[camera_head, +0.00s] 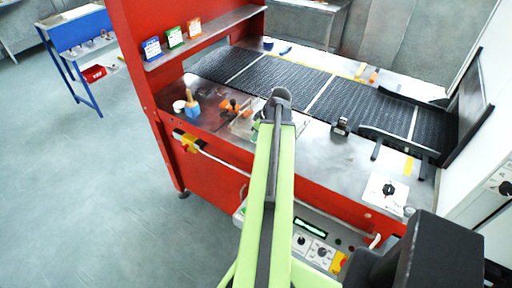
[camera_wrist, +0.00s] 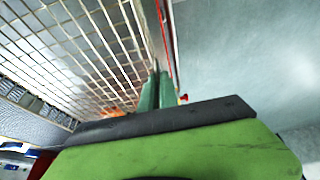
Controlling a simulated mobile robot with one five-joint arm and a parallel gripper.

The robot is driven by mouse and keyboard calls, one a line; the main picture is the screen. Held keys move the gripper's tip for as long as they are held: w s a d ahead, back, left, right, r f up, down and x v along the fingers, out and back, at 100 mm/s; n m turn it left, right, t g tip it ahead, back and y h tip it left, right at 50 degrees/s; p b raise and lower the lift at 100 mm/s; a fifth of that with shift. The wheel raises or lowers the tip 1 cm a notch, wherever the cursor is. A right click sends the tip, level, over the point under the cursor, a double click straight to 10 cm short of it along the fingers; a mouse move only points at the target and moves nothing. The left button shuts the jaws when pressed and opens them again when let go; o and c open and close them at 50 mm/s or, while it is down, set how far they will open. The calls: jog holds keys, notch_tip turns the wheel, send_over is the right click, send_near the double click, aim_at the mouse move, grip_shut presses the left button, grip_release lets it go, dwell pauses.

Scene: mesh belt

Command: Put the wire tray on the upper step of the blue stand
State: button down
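The wire tray (camera_wrist: 95,50) fills the left of the wrist view as a pale wire grid, close to the camera. In the head view only a small part of the wire tray (camera_head: 241,126) shows beside my arm, over the metal worktop. My gripper (camera_wrist: 157,85) has its two green fingers close together at the tray's edge, and looks shut on its rim; the exact contact is hard to see. In the head view the arm hides the fingers.
A red bin (camera_head: 93,73) sits on the stand's lower level. A red frame (camera_head: 140,70) with a shelf (camera_head: 205,40) of coloured boxes rises between stand and tray. The floor at left is clear.

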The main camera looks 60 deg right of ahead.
notch_tip(320, 180, down, 4)
jog(key=b, duration=0.4)
jog(key=shift+f, duration=0.2)
jog(key=shift+r, duration=0.25)
jog(key=shift+f, duration=0.2)
jog(key=c, duration=1.6)
grip_release()
jog(key=shift+r, duration=0.1)
jog(key=shift+r+p, duration=0.5)
jog(key=p+v, duration=1)
jog(key=v, duration=0.1)
jog(key=shift+s+r, duration=0.1)
jog(key=shift+r, duration=0.1)
jog(key=shift+f, duration=0.1)
